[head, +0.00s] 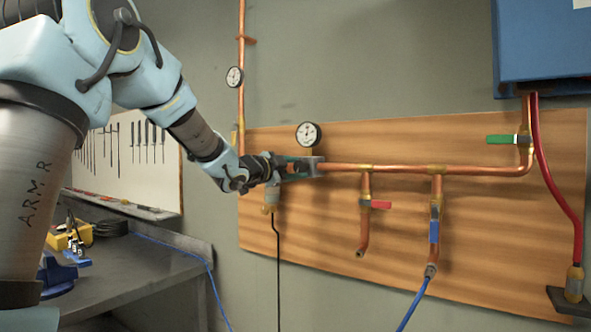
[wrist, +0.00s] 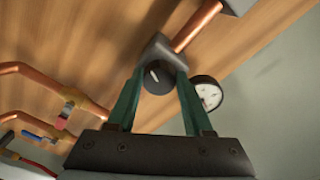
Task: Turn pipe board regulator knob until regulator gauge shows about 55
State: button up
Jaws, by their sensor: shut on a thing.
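The regulator gauge (head: 308,135) has a white dial in a black rim and sits just above the block. It also shows in the wrist view (wrist: 208,94), right of my right finger. Its reading is too small to tell.
A second gauge (head: 235,76) is on the vertical pipe at upper left. Right of the regulator, the board (head: 480,235) carries valves with red (head: 381,204), blue (head: 434,232) and green (head: 500,139) handles. A workbench (head: 150,262) stands at lower left. A black cable hangs below my gripper.

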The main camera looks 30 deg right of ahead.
grip_shut()
jog(key=shift+n, duration=0.3)
jog(key=n+p, duration=0.1)
jog(key=n, duration=0.2)
jog(key=shift+n, duration=0.3)
jog(key=shift+f+n+t+p, duration=0.15)
jog(key=shift+n+t+p, duration=0.25)
jog(key=shift+n, duration=1.9)
jog(key=shift+s, duration=0.1)
jog(key=o, duration=1)
grip_release()
jog(key=shift+c, duration=0.2)
